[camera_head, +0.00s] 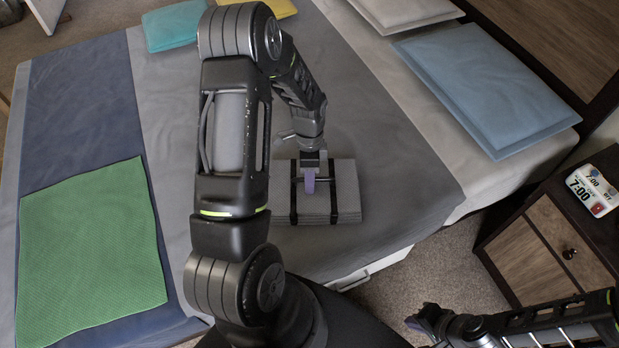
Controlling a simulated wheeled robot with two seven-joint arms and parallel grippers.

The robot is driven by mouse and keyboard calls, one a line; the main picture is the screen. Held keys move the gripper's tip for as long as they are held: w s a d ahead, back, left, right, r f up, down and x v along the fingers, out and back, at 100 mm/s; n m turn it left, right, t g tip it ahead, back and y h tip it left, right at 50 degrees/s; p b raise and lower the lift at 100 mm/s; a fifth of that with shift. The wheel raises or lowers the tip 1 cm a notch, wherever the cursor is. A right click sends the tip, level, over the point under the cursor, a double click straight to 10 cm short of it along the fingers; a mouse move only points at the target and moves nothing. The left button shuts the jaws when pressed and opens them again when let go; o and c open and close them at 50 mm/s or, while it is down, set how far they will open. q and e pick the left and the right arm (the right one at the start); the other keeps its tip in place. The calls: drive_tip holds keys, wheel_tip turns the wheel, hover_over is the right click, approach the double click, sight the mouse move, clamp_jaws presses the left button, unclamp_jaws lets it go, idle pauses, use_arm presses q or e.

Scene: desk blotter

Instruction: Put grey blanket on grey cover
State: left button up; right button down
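The grey blanket (347,190) is a folded, flat stack with two dark bands across it. It lies on the dark grey cover (400,150) spread over the bed, near the bed's front edge; I cannot tell whether it touches the cover. My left gripper (310,182) points down at the middle of the blanket, between the bands, with a purple finger visible. My arm hides part of the blanket's surroundings, and the finger gap cannot be made out. My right gripper (424,322) is low at the right, over the floor, away from the blanket; its finger gap is unclear.
A green mat (90,245) lies on the blue cloth at the left. A light blue pillow (485,85) lies at the right, and teal (172,27) and yellow cushions lie at the back. A nightstand (545,245) with a clock (592,190) stands at the right.

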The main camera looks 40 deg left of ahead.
use_arm(q)
wheel_tip(320, 180, up, 12)
drive_tip(key=w+a+b, duration=0.1)
drive_tip(key=shift+w+a, duration=0.25)
drive_tip(key=shift+w, duration=0.15)
drive_tip(key=shift+f, duration=0.2)
